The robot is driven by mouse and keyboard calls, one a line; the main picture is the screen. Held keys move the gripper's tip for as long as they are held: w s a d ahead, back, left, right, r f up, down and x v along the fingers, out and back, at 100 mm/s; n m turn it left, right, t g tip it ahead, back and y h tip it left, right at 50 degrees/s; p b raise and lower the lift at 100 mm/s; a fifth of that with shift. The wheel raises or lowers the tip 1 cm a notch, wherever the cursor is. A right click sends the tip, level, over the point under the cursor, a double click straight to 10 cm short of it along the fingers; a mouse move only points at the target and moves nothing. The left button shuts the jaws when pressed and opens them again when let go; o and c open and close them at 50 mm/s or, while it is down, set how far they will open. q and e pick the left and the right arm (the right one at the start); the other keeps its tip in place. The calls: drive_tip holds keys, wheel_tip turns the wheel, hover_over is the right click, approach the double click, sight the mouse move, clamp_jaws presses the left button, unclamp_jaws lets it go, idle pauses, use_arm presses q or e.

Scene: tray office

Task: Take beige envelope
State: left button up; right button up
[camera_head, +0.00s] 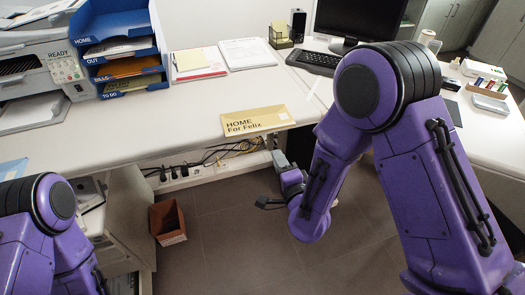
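The beige envelope (256,121), marked "HOME For Feliz", lies flat at the front edge of the white desk (120,142). Its near side is along the desk's edge. My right gripper (273,145) is just below and in front of the envelope's near right part, at the desk's edge, reaching up from below. Its fingers are small and partly hidden, so I cannot tell if they touch or hold the envelope. My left arm shows at the lower left, but its gripper is out of view.
A blue tray stack (118,22) with labelled levels stands at the back left, beside a printer (40,68). Papers (200,62), a keyboard (314,62) and a monitor (362,18) are farther back. A brown bin (168,222) stands on the floor below. Cables hang under the desk.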

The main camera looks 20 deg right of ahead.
sight(263, 130)
use_arm(q)
drive_tip(key=shift+f, duration=0.5)
use_arm(e)
drive_tip(key=shift+m+t, duration=0.5)
drive_tip(key=shift+t, duration=0.1)
drive_tip(key=w, duration=0.3)
drive_tip(key=w+a+r, duration=0.1)
drive_tip(key=w, duration=0.3)
drive_tip(key=w+r, duration=0.1)
drive_tip(key=w, duration=0.3)
drive_tip(key=shift+a, duration=0.2)
drive_tip(key=shift+c, duration=0.4)
